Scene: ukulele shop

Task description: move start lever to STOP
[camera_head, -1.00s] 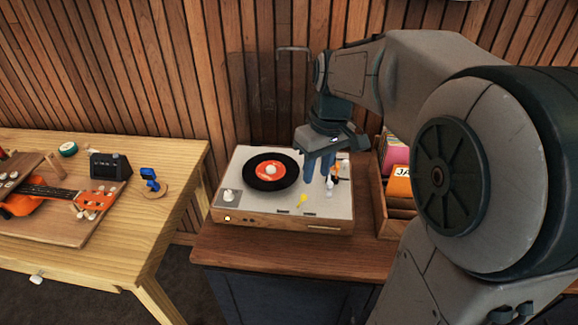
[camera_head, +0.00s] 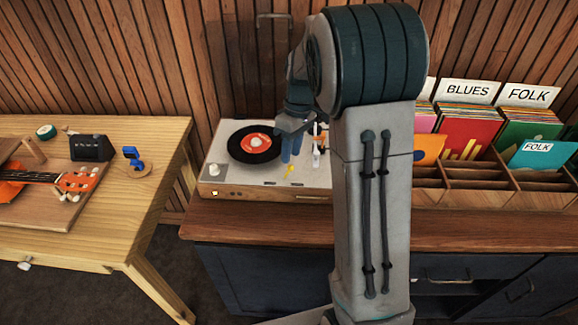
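The turntable (camera_head: 215,177) sits on the dark wood cabinet, with a black record (camera_head: 240,149) with an orange label on it. A small yellow lever (camera_head: 289,169) stands on the front of its deck, near dark label marks that are too small to read; I take it for the start lever. My gripper (camera_head: 291,147) points down over the deck, right of the record and just behind the yellow lever. Its two blue fingers look apart with nothing between them. I cannot tell whether a finger touches the lever. My arm hides the deck's right end.
The white tonearm (camera_head: 316,152) stands close to the right of my gripper. A wooden record crate (camera_head: 480,192) with several sleeves is at the right. At left, a wooden table (camera_head: 110,236) holds an orange ukulele (camera_head: 40,177) and a blue clip-on device (camera_head: 132,154).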

